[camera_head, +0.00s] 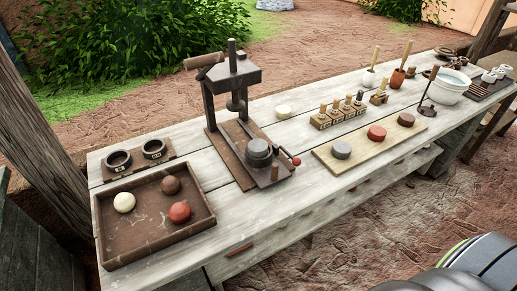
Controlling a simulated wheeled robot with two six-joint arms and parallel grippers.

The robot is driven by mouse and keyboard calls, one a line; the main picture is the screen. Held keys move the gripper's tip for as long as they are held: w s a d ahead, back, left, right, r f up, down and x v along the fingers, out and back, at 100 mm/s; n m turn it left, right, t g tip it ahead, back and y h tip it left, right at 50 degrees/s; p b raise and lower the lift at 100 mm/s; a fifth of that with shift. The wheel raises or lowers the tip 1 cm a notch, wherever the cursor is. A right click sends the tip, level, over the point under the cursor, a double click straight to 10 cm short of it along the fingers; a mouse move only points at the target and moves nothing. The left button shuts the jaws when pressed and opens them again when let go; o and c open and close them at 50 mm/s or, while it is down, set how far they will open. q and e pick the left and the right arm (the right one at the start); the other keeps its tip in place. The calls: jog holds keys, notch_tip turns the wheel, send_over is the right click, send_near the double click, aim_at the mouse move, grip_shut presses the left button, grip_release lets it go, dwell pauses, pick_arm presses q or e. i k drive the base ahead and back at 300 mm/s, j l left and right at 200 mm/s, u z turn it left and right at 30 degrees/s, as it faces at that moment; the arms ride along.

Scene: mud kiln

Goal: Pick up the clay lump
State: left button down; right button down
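Three round clay lumps lie apart in a shallow brown tray (152,246) at the left end of the table. One is cream (124,202), one is dark brown (171,185) and one is red (180,212). I cannot tell which of them is the lump named in the task. Flattened grey (341,150), red (376,133) and brown (406,119) clay pieces lie on a light board (352,164). A pale round piece (283,112) lies behind them on the table. Neither gripper shows in the head view.
A dark press (233,85) with a red-knobbed handle (296,161) stands right of the tray. Two ring molds (153,149) sit behind the tray. A stamp rack (338,117), tool pots (398,79) and a white basin (447,87) stand farther right. The table front (265,218) is mostly clear.

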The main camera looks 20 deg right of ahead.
aim_at(257, 148)
jog(key=i+l+u, duration=0.15)
jog(key=l, duration=0.4)
jog(key=l+u, duration=0.15)
jog(key=l, duration=0.45)
jog(key=i+l+u, duration=0.1)
jog(key=l, duration=0.5)
